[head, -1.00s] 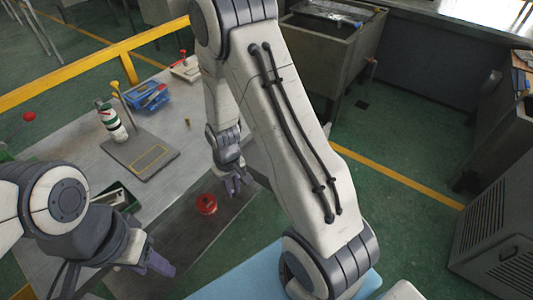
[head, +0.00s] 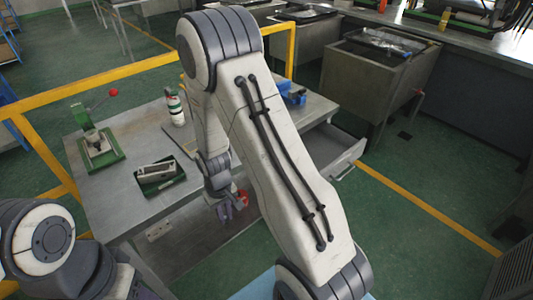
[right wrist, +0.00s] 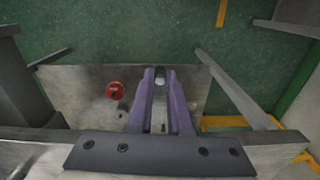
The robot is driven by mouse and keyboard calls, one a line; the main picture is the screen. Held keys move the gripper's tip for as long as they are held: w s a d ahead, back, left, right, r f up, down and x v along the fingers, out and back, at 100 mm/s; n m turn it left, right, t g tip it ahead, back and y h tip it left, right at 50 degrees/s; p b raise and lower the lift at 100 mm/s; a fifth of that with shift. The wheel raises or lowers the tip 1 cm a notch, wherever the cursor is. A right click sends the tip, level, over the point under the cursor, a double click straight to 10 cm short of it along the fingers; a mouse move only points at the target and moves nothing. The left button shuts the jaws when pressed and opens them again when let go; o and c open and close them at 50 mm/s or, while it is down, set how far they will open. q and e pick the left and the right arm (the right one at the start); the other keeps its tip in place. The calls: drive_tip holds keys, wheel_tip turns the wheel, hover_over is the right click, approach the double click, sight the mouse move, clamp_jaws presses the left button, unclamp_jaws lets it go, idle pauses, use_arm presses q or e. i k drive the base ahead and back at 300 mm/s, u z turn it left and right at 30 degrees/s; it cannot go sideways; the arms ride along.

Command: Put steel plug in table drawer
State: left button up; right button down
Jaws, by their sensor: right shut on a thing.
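My right gripper (head: 226,210) is low at the front edge of the metal table (head: 130,208). In the right wrist view its purple fingers (right wrist: 160,80) are shut on a small pale, rounded thing (right wrist: 160,77), which looks like the steel plug; only its end shows. In the head view the plug cannot be made out. The table drawer (head: 335,150) stands pulled out at the table's right end, partly behind my right arm. My left gripper (head: 142,291) is at the bottom edge, cut off, so its jaws cannot be judged.
A red round thing (right wrist: 116,89) lies on the metal surface below my right gripper.

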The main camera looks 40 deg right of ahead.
sight(319, 155)
drive_tip(key=u, duration=1.2)
drive_tip(key=k, duration=0.85)
drive_tip(key=z, duration=1.65)
drive_tip(key=i, duration=1.5)
drive_tip(key=z, duration=0.05)
